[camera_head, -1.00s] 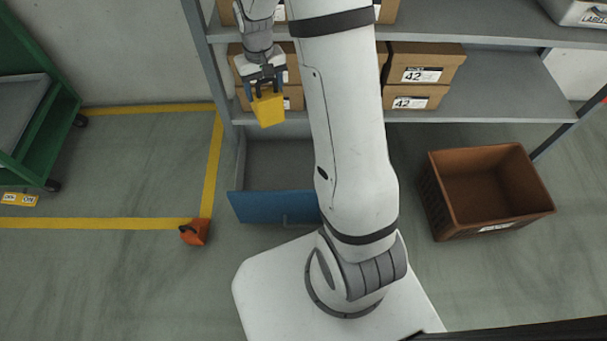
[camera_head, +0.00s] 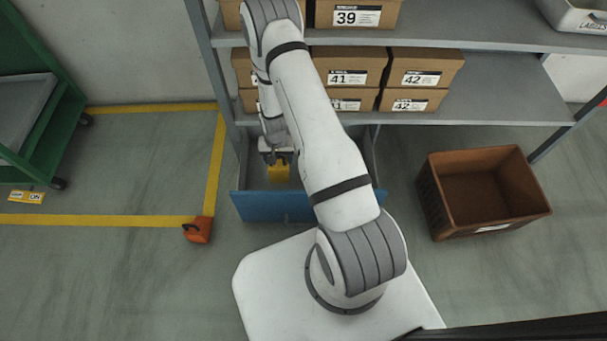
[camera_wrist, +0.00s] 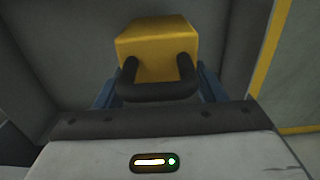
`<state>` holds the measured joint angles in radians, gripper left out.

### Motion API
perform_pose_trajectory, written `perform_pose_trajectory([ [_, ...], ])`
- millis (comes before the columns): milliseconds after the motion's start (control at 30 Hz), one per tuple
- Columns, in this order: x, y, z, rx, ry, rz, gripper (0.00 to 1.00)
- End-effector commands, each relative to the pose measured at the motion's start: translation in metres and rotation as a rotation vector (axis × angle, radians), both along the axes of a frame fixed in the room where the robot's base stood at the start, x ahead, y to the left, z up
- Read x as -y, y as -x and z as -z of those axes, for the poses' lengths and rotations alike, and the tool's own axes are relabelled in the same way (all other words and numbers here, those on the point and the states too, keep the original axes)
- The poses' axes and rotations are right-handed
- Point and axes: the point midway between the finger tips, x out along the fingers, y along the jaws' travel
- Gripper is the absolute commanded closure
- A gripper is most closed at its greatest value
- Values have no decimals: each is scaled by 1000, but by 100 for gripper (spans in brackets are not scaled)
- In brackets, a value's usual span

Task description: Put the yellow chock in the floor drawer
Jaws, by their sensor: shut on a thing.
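The yellow chock (camera_head: 279,173) is a block with a dark handle, held in my gripper (camera_head: 276,157). In the head view it is over the open floor drawer, behind the drawer's blue front (camera_head: 275,207). The wrist view shows the chock (camera_wrist: 155,42) beyond the dark handle, with my gripper (camera_wrist: 158,90) shut on that handle. Grey drawer walls or floor fill the background there. I cannot tell whether the chock touches the drawer floor.
Shoe boxes (camera_head: 345,68) stand on the grey shelf (camera_head: 500,95) above the drawer. A brown crate (camera_head: 436,222) stands on the floor at the right. An orange object (camera_head: 198,230) lies by the yellow floor line, and a green cart (camera_head: 62,110) is at the left.

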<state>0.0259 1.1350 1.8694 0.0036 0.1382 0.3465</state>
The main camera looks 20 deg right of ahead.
Motion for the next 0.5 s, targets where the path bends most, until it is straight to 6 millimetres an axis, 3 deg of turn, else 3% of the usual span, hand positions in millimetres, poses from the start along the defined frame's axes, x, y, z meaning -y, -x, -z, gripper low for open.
perform_pose_trajectory([
  [500, 1, 3, 72, 2, 0, 12, 94],
])
